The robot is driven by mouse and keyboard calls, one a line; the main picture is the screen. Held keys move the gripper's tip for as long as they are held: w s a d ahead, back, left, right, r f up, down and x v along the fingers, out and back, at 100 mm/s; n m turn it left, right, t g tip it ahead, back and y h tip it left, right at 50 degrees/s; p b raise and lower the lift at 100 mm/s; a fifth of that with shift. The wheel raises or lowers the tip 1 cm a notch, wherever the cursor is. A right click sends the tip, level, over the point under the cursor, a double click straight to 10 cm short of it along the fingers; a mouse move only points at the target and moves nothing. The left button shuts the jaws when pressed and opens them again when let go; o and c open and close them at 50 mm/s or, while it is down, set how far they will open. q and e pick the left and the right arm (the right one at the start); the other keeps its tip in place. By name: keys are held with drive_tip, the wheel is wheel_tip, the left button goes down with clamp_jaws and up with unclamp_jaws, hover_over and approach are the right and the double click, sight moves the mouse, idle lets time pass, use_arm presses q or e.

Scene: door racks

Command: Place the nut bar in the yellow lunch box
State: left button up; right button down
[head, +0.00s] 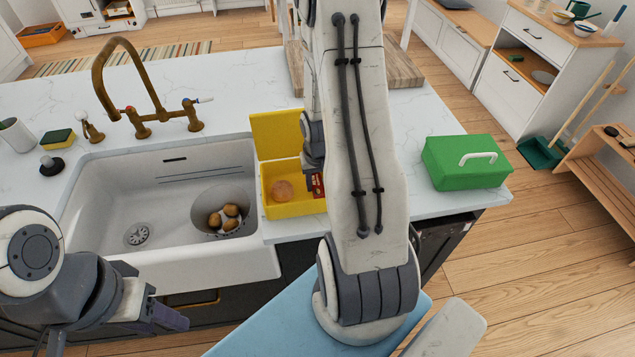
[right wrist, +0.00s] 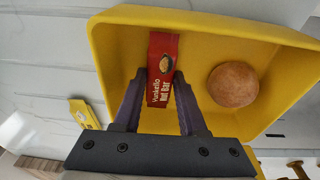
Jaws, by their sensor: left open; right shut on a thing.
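The yellow lunch box (head: 292,210) stands open on the counter right of the sink, its lid raised at the back. My right gripper (right wrist: 160,88) is shut on the red nut bar (right wrist: 163,62), labelled "Nut Bar", and holds it inside the box's outline in the right wrist view. In the head view the nut bar (head: 318,184) shows at the box's right side, partly hidden by my right arm. Whether it touches the box floor I cannot tell. My left gripper (head: 160,314) is open and empty, low in front of the sink.
A round bun (head: 282,190) lies in the box beside the nut bar. The sink (head: 120,200) holds a colander (head: 208,205) with several potatoes. A closed green box (head: 465,165) stands at the counter's right end. A brass faucet (head: 140,110) rises behind the sink.

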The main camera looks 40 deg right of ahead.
drive_tip(key=shift+c, duration=2.3)
unclamp_jaws()
drive_tip(key=shift+r+p, duration=0.3)
drive_tip(key=shift+p, duration=0.15)
wheel_tip(320, 180, up, 3)
drive_tip(key=shift+s+a+f+p, duration=0.1)
drive_tip(key=shift+s+p, duration=0.05)
drive_tip(key=shift+p, duration=0.3)
wheel_tip(320, 180, up, 9)
drive_tip(key=s+b, duration=0.1)
drive_tip(key=shift+a, duration=0.45)
